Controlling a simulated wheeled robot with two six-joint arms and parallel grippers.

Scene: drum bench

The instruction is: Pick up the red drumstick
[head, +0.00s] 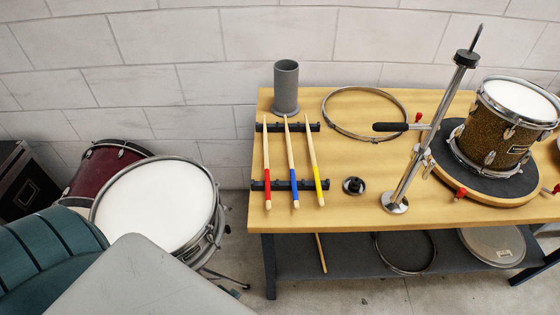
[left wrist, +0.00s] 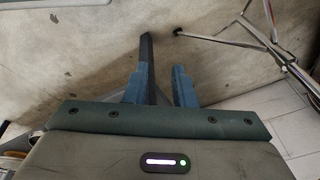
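The red drumstick (head: 267,158) is a pale wooden stick with a red band near its front end. In the head view it lies across two dark rack bars, leftmost of three sticks on the wooden bench. The blue-banded stick (head: 292,160) lies just to its right, and the yellow-banded one (head: 314,160) is right of that. My left gripper (left wrist: 160,82) shows in its wrist view with its blue fingers apart and nothing between them. It is away from the sticks, with floor beyond it. My right gripper is in neither view.
A grey cup (head: 286,90) stands behind the sticks. A metal hoop (head: 365,113), small black knob (head: 353,186), chrome stand (head: 425,150) and sparkly drum (head: 510,120) are to the right. A white-headed drum (head: 155,203) stands left of the bench. Metal stand legs (left wrist: 255,35) cross the wrist view.

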